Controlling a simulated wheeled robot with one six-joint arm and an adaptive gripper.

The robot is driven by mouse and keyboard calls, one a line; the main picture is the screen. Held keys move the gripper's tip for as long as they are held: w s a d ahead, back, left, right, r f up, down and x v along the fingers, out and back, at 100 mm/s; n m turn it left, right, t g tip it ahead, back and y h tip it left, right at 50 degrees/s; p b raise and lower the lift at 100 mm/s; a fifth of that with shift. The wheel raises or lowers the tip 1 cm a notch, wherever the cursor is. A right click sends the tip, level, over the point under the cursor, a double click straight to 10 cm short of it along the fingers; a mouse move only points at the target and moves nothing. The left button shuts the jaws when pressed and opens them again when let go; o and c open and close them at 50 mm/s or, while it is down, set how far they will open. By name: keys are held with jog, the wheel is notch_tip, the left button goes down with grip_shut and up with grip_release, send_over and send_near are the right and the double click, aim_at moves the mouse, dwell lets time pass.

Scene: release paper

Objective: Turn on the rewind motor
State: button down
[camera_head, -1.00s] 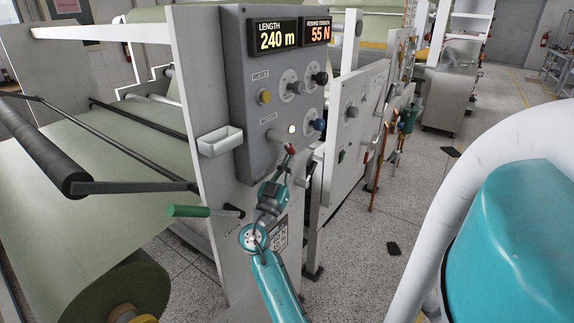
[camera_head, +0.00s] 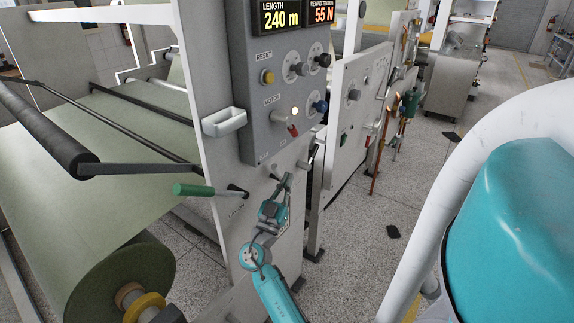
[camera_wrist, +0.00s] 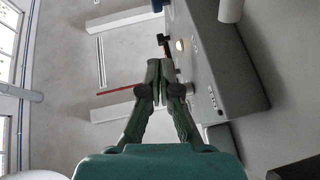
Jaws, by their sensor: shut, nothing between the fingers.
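The grey control panel (camera_head: 262,85) stands at the centre of the head view. Its MOTOR row has a lever with a red tip (camera_head: 293,130), pointing down and to the right, and a small glowing lamp (camera_head: 295,111) beside it. My gripper (camera_head: 287,180) is below the red tip and apart from it, near the panel's lower edge. In the wrist view my gripper (camera_wrist: 158,64) has its fingers together and empty. The lamp (camera_wrist: 180,45) shows just past the fingertips, on the side of the panel (camera_wrist: 225,60).
A green-handled lever (camera_head: 192,190) sticks out left of my gripper. A white tray (camera_head: 224,121) is fixed at the panel's left side. A large paper roll (camera_head: 120,270) is at lower left.

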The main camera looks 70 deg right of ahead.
jog(key=shift+s+a+f, duration=0.1)
jog(key=shift+a+f, duration=0.05)
jog(key=shift+f, duration=0.55)
jog(key=shift+s+a+f, duration=0.1)
jog(key=shift+a+f, duration=0.05)
jog(key=shift+f, duration=0.5)
jog(key=a+f+n+t+y, duration=0.6)
jog(key=a+f+n+t, duration=0.3)
jog(key=f, duration=0.6)
jog(key=s+a+f+n+t+y, duration=0.2)
jog(key=a+f+y, duration=0.2)
jog(key=a, duration=0.3)
jog(key=s+a+f+n+t+y, duration=0.1)
jog(key=a+f+n+y, duration=0.2)
jog(key=a, duration=0.4)
jog(key=s+a+n+t+y, duration=0.15)
jog(key=s+a+y, duration=0.25)
jog(key=a, duration=0.4)
jog(key=s+a+n+t+y, duration=0.1)
jog(key=s+a+n+y, duration=0.1)
jog(key=s+a+y, duration=0.4)
jog(key=s+a+r+n+t, duration=0.1)
jog(key=s+a+r, duration=0.2)
jog(key=r, duration=0.3)
jog(key=s+a+r+n+t+y, duration=0.1)
jog(key=s+a+r, duration=0.3)
jog(key=s+r, duration=0.1)
jog(key=shift+s+r, duration=0.15)
jog(key=shift+r, duration=0.3)
